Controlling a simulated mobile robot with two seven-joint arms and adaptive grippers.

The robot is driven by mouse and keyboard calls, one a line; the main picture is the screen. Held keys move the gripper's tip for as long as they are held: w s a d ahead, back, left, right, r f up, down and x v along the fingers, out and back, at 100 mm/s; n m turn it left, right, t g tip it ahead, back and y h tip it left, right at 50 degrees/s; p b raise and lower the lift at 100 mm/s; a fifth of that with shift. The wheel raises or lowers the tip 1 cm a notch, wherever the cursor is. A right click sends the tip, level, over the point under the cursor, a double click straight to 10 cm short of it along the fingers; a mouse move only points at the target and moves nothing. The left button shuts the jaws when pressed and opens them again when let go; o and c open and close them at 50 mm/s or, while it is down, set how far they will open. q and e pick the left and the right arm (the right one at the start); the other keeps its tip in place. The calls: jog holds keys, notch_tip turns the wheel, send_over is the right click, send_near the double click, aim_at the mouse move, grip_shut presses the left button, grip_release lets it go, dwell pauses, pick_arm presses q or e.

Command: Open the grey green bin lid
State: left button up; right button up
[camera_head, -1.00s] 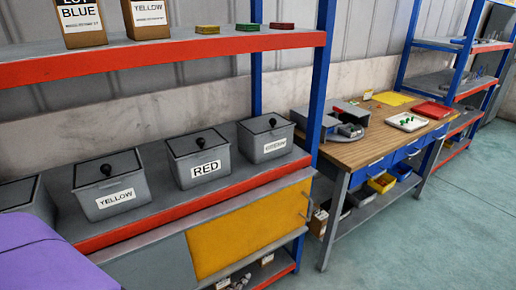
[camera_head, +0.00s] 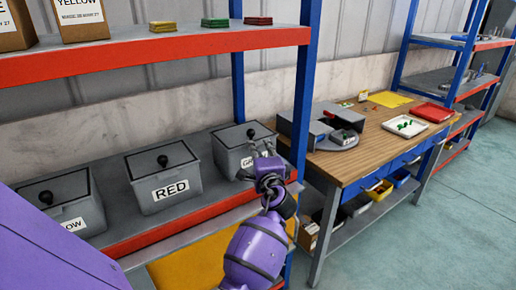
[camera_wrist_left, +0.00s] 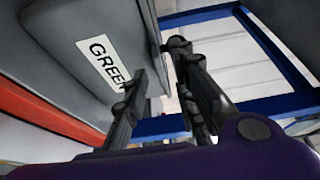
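The grey bin (camera_head: 227,157) with the GREEN label stands at the right end of the shelf row, partly hidden behind my left gripper. Its dark-rimmed lid (camera_head: 231,136) lies shut on top, with a black knob (camera_head: 250,133). My left gripper (camera_head: 263,150) is in front of the bin's right side, near the label and below the knob. The GREEN label (camera_wrist_left: 103,62) shows on the bin wall beside the fingers. My right gripper is out of view.
The RED bin (camera_head: 163,182) and the YELLOW bin (camera_head: 67,205) stand to the left, lids shut. A red-edged upper shelf (camera_head: 150,58) hangs above the bins. A blue post (camera_head: 302,90) rises just right of the gripper. A wooden workbench (camera_head: 370,150) stands further right.

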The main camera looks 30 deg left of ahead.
pick_arm(q)
jog(key=shift+x, duration=1.15)
grip_shut()
jog(key=shift+w, duration=0.1)
